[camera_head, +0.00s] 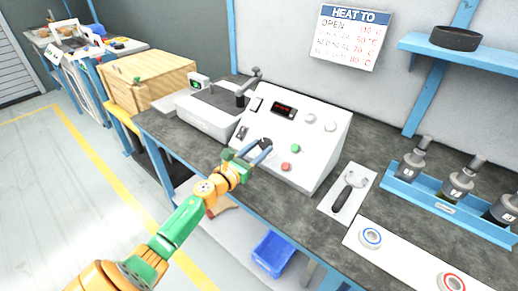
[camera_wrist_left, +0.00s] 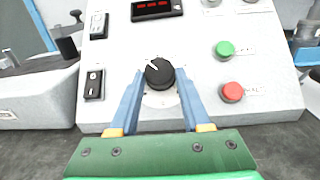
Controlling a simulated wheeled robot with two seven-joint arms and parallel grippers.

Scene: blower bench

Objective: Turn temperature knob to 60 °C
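The black temperature knob (camera_wrist_left: 159,73) sits on the sloped front of the white control box (camera_wrist_left: 118,60), with its white pointer mark toward the upper left. In the head view the knob (camera_head: 266,143) shows partly behind my left gripper (camera_head: 258,152). In the left wrist view the blue fingers of my left gripper (camera_wrist_left: 159,76) are open, one on each side of the knob, with small gaps visible. A display (camera_wrist_left: 156,8) with red digits is above the knob; its digits are too small to read. My right gripper is not in view.
A green button (camera_wrist_left: 225,49) and a red button (camera_wrist_left: 232,92) are right of the knob; a rocker switch (camera_wrist_left: 94,85) is left. A heat chart (camera_head: 347,38) hangs on the wall.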

